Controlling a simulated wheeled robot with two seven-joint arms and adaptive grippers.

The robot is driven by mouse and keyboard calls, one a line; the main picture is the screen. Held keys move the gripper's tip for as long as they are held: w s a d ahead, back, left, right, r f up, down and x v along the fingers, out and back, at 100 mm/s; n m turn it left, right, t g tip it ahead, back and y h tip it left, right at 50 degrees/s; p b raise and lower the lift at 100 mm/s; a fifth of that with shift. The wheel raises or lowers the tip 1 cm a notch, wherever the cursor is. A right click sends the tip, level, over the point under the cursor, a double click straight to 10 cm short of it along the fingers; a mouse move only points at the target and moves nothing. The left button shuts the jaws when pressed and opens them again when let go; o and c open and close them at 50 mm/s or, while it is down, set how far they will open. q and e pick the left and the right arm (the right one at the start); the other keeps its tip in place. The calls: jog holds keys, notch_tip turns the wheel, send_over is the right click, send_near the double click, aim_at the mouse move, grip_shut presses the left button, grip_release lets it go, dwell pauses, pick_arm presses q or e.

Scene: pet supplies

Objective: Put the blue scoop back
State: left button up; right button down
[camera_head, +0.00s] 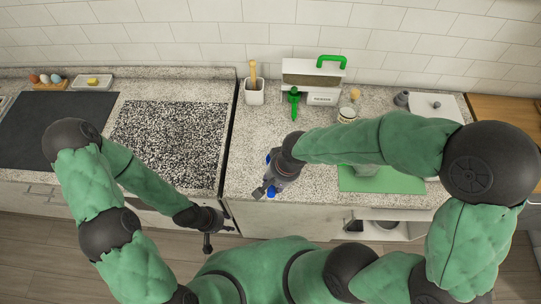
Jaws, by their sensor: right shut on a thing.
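The blue scoop (272,190) is at my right gripper (265,190), which is shut on it near the counter's front edge. Only small blue parts show, and the gripper hides the rest. My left gripper (218,238) hangs in front of the cabinets at the lower left. It is empty, with its fingers spread apart, away from the scoop.
Nearby are a white pot (254,97) with a wooden utensil, a jar (346,115) and a green mat (405,184).

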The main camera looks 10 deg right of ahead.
jog(key=w+d+f, duration=0.1)
jog(key=w, duration=0.1)
jog(key=w+d+f, duration=0.1)
jog(key=w, duration=0.2)
jog(key=w+d+f, duration=0.1)
jog(key=w+f, duration=0.1)
jog(key=w, duration=0.1)
jog(key=shift+w+f, duration=0.1)
jog(key=shift+w, duration=0.05)
jog(key=w+f, duration=0.2)
jog(key=w+d+f, duration=0.1)
jog(key=f, duration=0.1)
jog(key=shift+w+d+f, duration=0.1)
jog(key=shift+w+f, duration=0.2)
jog(key=shift+w, duration=0.1)
jog(key=shift+w+d+f, duration=0.15)
jog(key=shift+w+f, duration=0.3)
jog(key=shift+f, duration=0.4)
jog(key=shift+d+x, duration=0.15)
jog(key=shift+x, duration=0.5)
jog(key=shift+d+x, duration=0.15)
jog(key=shift+x, duration=0.45)
jog(key=shift+s+f, duration=0.1)
jog(key=shift+f, duration=0.05)
jog(key=shift+f, duration=0.15)
jog(key=c, duration=0.9)
grip_release()
